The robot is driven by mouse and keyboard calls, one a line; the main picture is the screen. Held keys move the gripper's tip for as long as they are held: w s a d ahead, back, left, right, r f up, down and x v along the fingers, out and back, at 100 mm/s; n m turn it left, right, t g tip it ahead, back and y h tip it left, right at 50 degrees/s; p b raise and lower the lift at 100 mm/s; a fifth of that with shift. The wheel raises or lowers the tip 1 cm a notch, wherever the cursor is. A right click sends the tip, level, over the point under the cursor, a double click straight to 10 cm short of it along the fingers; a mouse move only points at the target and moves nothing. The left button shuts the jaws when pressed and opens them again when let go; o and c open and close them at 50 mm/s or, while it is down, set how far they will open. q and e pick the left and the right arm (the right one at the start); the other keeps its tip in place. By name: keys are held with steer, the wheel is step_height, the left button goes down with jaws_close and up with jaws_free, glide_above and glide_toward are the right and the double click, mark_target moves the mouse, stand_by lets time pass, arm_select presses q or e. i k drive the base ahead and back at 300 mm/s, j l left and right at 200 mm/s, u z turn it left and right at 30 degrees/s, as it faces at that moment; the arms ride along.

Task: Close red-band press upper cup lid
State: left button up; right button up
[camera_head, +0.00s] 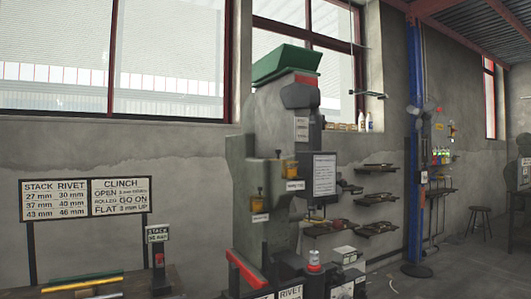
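A tall grey press (262,170) stands in the middle of the head view. A green tray-like part (286,62) sits tilted on its top; I cannot tell whether it is a cup or its lid. A red band (305,80) shows just below the green part. Neither of my grippers is in view.
Wall shelves (375,198) and a blue column (415,150) are right of the press. Open floor (460,265) lies at right.

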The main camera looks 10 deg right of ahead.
mark_target(278, 152)
steer(key=i+l+u, duration=0.15)
steer(key=l, duration=0.2)
steer(key=i+l+u, duration=0.2)
steer(key=l, duration=0.15)
steer(key=l+u, duration=0.15)
steer(key=l, duration=0.2)
steer(key=i+l+u, duration=0.15)
steer(key=l, duration=0.2)
steer(key=k, duration=0.05)
